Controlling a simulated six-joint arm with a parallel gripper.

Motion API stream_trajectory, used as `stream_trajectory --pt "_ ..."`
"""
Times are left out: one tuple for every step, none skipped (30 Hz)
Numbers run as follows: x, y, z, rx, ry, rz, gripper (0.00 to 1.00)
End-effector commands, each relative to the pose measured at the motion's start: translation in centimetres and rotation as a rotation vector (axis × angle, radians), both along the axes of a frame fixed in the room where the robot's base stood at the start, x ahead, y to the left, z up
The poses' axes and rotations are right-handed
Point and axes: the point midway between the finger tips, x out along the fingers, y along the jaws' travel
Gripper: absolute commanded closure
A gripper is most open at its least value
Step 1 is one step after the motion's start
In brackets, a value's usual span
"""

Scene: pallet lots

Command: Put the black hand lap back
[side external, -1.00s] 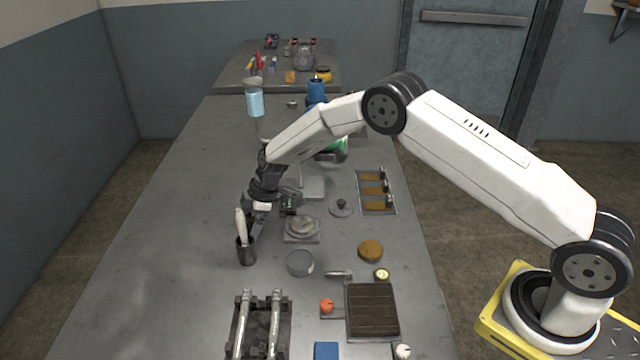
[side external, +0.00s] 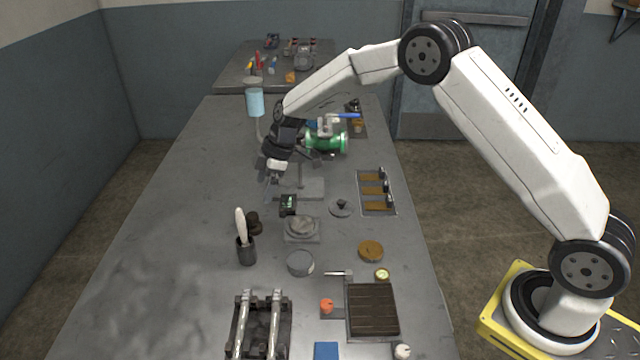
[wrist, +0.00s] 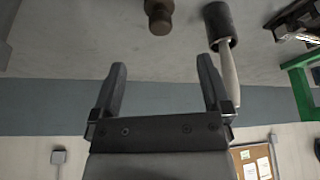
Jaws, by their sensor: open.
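A dark disc with a black knob (side external: 340,207) lies on the bench right of the middle and looks like a hand lap. A small dark brown knobbed piece (side external: 254,222) stands next to the brush cup (side external: 246,252); it also shows at the top of the wrist view (wrist: 158,14). I cannot tell for sure which of these is the black hand lap. My gripper (side external: 272,177) is open and empty above the bench, farther back than both and left of the green valve (side external: 327,141). Its two fingers stand apart in the wrist view (wrist: 162,66).
A tray (side external: 390,207) with several brown knobbed pieces is at the bench's right side. A round grey block on a plate (side external: 302,229), a grey dish (side external: 300,263) and a slatted dark board (side external: 372,310) stand nearer. The bench's left side is clear.

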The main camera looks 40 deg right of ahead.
Motion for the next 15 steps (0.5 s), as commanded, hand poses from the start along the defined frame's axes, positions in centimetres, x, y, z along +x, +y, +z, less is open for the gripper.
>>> stream_trajectory --pt "-0.05 -0.11 0.24 0.0 0.0 0.0 0.02" --pt "-0.08 -0.14 0.34 0.0 0.0 0.0 0.02" --pt "-0.11 -0.17 0.46 0.0 0.0 0.0 0.02" --pt "-0.12 -0.19 0.51 0.0 0.0 0.0 0.02" --pt "-0.13 -0.2 0.54 0.0 0.001 0.0 0.02" --pt "-0.14 -0.21 0.57 0.0 0.001 0.0 0.02" --pt "-0.14 -0.21 0.58 0.0 0.001 0.0 0.02" --pt "-0.14 -0.21 0.58 0.0 0.001 0.0 0.02" --pt "-0.14 -0.21 0.57 0.0 0.001 0.0 0.02" --pt "-0.14 -0.21 0.57 0.0 0.001 0.0 0.02" --pt "-0.14 -0.2 0.56 0.0 0.001 0.0 0.02" --pt "-0.14 -0.2 0.55 0.0 0.001 0.0 0.02" --pt "-0.14 -0.2 0.55 0.0 0.001 0.0 0.02" --pt "-0.14 -0.2 0.55 0.0 0.001 0.0 0.02" --pt "-0.13 -0.2 0.54 0.0 0.001 0.0 0.02"
